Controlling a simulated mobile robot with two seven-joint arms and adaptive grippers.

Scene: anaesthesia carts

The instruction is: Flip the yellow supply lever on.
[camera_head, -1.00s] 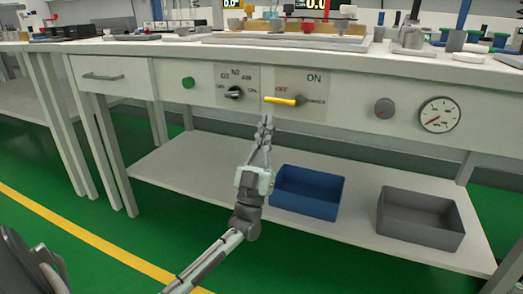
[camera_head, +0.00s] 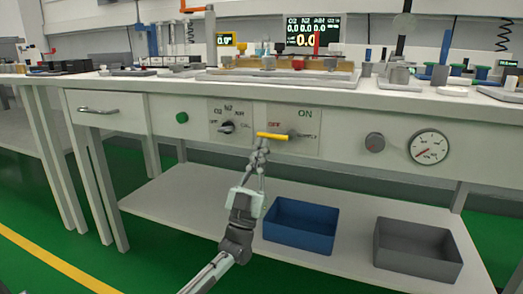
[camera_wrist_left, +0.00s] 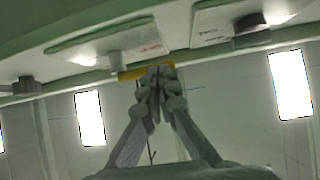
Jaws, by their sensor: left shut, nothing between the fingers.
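The yellow supply lever (camera_head: 271,136) lies about level, pointing left, on a panel marked OFF and ON on the front of the bench. It also shows in the left wrist view (camera_wrist_left: 132,74), just beyond the fingertips. My left gripper (camera_head: 260,150) is shut and empty, with its tips just below the lever's left part. In the left wrist view the gripper (camera_wrist_left: 158,78) overlaps the lever's end; I cannot tell whether they touch. My right gripper is not in view.
A selector knob (camera_head: 228,127) sits left of the lever, and a grey knob (camera_head: 375,142) and a gauge (camera_head: 429,147) sit right of it. A blue bin (camera_head: 300,238) and a grey bin (camera_head: 417,262) stand on the lower shelf (camera_head: 170,200). A drawer (camera_head: 105,118) is shut at left.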

